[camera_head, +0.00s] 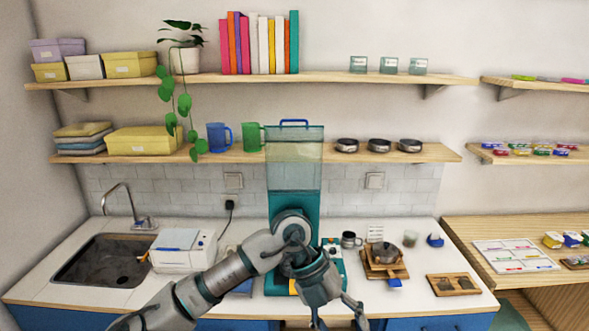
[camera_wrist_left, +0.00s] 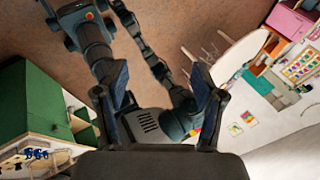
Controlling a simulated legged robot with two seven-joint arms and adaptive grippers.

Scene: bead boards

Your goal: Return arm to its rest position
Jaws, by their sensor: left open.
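My left arm (camera_head: 225,272) reaches in from the lower left of the head view and bends in front of the teal dispenser (camera_head: 295,160). My left gripper (camera_head: 338,321) hangs down at the bottom middle, in front of the counter's near edge. It also shows in the left wrist view (camera_wrist_left: 158,105), its two fingers spread apart with nothing held between them. Behind the fingers there are dark jointed parts of my own body and a brown floor. My right gripper is not in the head view.
The white counter (camera_head: 335,300) holds a sink (camera_head: 100,262), a white box (camera_head: 183,252), a pot on a wooden stand (camera_head: 388,255) and a wooden tray (camera_head: 453,285). A wooden table (camera_head: 530,290) with a white board (camera_head: 515,255) stands at the right. Shelves are above.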

